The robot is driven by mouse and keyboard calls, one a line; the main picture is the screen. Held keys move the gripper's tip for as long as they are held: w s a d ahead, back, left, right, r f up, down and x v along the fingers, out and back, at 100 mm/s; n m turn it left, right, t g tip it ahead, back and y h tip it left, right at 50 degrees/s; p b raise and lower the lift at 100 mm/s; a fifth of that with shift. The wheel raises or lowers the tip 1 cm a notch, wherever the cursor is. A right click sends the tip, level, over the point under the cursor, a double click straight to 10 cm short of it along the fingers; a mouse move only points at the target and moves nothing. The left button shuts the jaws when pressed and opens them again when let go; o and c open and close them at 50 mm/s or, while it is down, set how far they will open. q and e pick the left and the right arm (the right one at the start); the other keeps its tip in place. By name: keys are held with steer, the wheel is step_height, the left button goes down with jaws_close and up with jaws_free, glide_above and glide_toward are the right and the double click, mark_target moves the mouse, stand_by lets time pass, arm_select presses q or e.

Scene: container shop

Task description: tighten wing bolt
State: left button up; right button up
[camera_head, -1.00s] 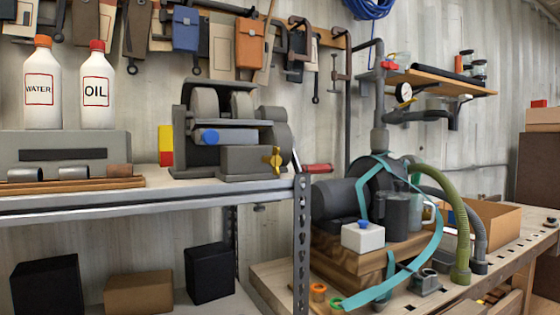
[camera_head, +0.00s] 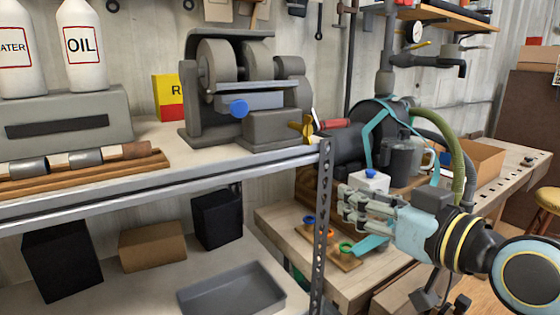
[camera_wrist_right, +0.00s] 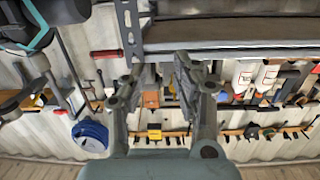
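The yellow wing bolt (camera_head: 303,127) sticks out of the right end of a grey grinder-like machine (camera_head: 246,95) on the shelf. My right gripper (camera_head: 345,206) is in the head view, below and to the right of the wing bolt, past the shelf's upright post. Its fingers point left and are apart, with nothing between them. In the right wrist view the two fingers (camera_wrist_right: 158,72) also stand apart and empty. My left gripper is not in view.
The perforated shelf post (camera_head: 322,220) stands between the gripper and the left part of the shelf. A red-handled tool (camera_head: 334,124) lies beside the bolt. A white box with a blue knob (camera_head: 371,184) and a grey jug (camera_head: 396,158) stand behind the gripper.

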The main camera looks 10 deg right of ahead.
steer(key=n+t+y+p, duration=0.1)
steer(key=p, duration=0.1)
glide_toward(314, 129)
steer(key=p+x, duration=0.1)
steer(key=x, duration=1)
steer(key=shift+p, duration=0.3)
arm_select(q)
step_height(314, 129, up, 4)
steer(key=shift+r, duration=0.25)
arm_select(e)
jaws_close()
